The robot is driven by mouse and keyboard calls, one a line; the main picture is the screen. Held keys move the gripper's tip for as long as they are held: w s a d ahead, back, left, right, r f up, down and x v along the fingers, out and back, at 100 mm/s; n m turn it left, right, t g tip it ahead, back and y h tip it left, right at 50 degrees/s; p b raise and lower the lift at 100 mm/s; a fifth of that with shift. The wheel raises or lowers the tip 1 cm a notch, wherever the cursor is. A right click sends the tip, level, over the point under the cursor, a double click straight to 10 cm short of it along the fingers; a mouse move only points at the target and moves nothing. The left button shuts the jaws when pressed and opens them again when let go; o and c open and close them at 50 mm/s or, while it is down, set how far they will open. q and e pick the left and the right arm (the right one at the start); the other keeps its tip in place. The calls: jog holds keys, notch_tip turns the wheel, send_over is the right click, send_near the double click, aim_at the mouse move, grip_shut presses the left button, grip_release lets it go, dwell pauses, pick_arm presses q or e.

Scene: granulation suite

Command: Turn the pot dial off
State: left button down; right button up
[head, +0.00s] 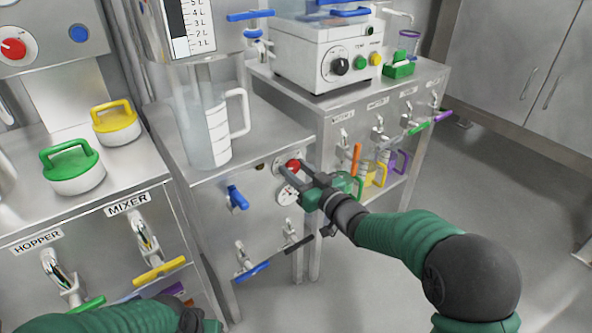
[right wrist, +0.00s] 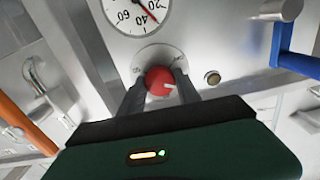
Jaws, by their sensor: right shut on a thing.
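The red dial (head: 293,165) sits on the front panel of the middle steel cabinet, beside a round white gauge (head: 287,194). My right gripper (head: 300,176) reaches it from the right and is shut on it. In the right wrist view the red dial (right wrist: 160,82) is between the two dark fingers, on a round plate with small lettering I cannot read. The gauge (right wrist: 137,14) shows there with a red needle. My left gripper (head: 208,325) is only partly in view at the bottom edge; its fingers are hidden.
A clear measuring jug (head: 205,130) stands on the middle cabinet. Blue-handled taps (head: 237,198) project from its front. A white machine (head: 325,55) with a black dial stands on the right cabinet. Green and yellow handled lids (head: 75,170) sit at left. The floor at right is clear.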

jog(key=shift+n, duration=0.3)
grip_shut()
jog(key=shift+n, duration=1)
jog(key=n, duration=0.2)
jog(key=shift+f+n, duration=0.1)
jog(key=shift+n, duration=0.2)
jog(key=n+b, duration=0.1)
jog(key=n, duration=0.2)
jog(key=shift+f+n, duration=0.1)
jog(key=shift+n, duration=0.2)
jog(key=shift+s+a+n+b, duration=0.1)
jog(key=shift+n+b, duration=0.55)
jog(key=shift+n, duration=0.85)
jog(key=o, duration=1.3)
grip_release()
jog(key=shift+c, duration=0.2)
